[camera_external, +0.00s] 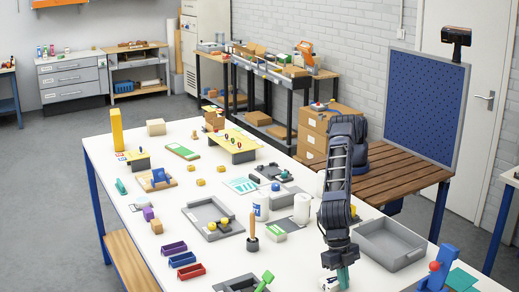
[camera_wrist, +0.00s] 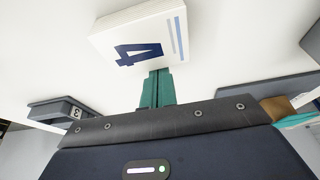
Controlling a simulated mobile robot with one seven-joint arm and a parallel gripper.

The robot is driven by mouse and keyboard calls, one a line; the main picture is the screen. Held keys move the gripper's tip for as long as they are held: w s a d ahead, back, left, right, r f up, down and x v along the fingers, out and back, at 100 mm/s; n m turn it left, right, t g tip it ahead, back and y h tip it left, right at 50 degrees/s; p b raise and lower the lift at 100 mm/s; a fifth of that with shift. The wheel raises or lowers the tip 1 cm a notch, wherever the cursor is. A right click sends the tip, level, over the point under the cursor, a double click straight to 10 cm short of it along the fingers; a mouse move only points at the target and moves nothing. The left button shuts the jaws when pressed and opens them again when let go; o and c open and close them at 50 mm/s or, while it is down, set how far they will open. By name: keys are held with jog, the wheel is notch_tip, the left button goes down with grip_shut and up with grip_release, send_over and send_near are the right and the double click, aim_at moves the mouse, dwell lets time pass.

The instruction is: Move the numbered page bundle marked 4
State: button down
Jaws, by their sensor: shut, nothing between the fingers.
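The page bundle marked 4 (camera_wrist: 140,32) is a white block with a dark blue 4 and light blue lines on its face. It lies on the white table at the top of the wrist view. In the external view a small part of a white block (camera_external: 328,284), apparently this bundle, shows beside my gripper at the front edge of the picture. My gripper (camera_wrist: 158,74) has teal fingers, shut together and empty, with tips at the bundle's near edge. I cannot tell whether they touch it. The gripper also shows in the external view (camera_external: 343,278), pointing down.
A grey tray (camera_external: 390,244) stands close on the right of my gripper. A white cylinder (camera_external: 302,209), a wooden-handled tool (camera_external: 253,232) and a green-handled item (camera_external: 265,281) are to the left.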

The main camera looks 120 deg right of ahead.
jog(key=shift+d, duration=0.1)
jog(key=d, duration=2)
jog(key=shift+d, duration=0.1)
